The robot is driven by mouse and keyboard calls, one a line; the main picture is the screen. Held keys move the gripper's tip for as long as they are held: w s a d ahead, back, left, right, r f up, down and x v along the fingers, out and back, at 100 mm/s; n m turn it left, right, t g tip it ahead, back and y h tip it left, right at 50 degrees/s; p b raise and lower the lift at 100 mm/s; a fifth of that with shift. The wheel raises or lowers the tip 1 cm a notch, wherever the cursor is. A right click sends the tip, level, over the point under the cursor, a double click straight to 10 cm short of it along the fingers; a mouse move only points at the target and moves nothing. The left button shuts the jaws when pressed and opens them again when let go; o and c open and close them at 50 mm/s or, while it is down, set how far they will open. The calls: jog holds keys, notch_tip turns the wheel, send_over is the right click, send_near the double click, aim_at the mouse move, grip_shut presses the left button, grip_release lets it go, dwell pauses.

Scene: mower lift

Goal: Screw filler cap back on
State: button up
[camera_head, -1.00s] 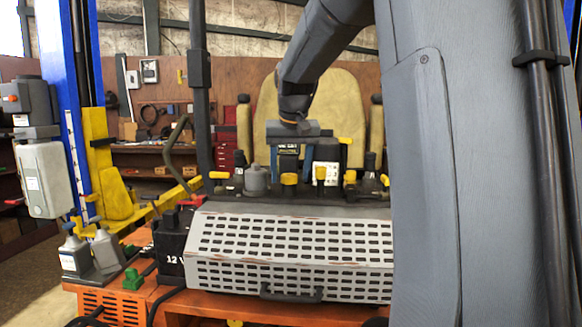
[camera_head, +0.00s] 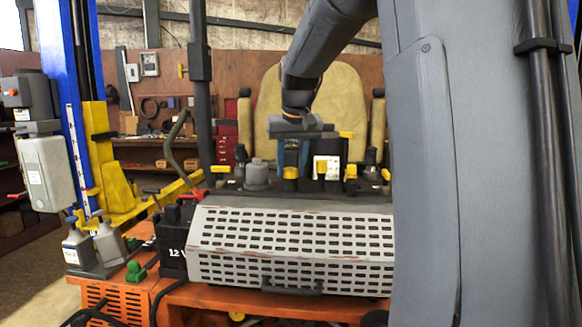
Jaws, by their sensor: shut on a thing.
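My gripper (camera_head: 291,158) points straight down behind the white perforated guard, over the row of fittings on the mower's dark top panel (camera_head: 265,199). It is shut on a yellow cap (camera_head: 290,173), which shows right at its fingertips. The cap looks upright and sits low, level with the nearby fittings. What is under the cap is too small to make out, so I cannot tell whether it is seated or threaded.
Other yellow-topped fittings (camera_head: 350,172) and a grey round cap (camera_head: 257,172) stand close on both sides. A perforated guard (camera_head: 290,245) is in front. A tan seat (camera_head: 322,105) is behind. A black 12 V battery (camera_head: 177,240) and grey bottles (camera_head: 76,245) are left.

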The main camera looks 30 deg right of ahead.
jog(key=shift+a+m+g+h, duration=0.15)
jog(key=shift+m+h, duration=0.15)
jog(key=shift+m, duration=0.55)
jog(key=shift+m+g+h, duration=0.15)
jog(key=shift+m+h, duration=0.15)
jog(key=shift+m, duration=0.55)
jog(key=shift+c, duration=0.5)
jog(key=shift+m, duration=0.5)
grip_shut()
jog(key=o, duration=1.3)
grip_release()
jog(key=shift+c, duration=0.2)
jog(key=shift+w, duration=0.1)
jog(key=shift+r, duration=4)
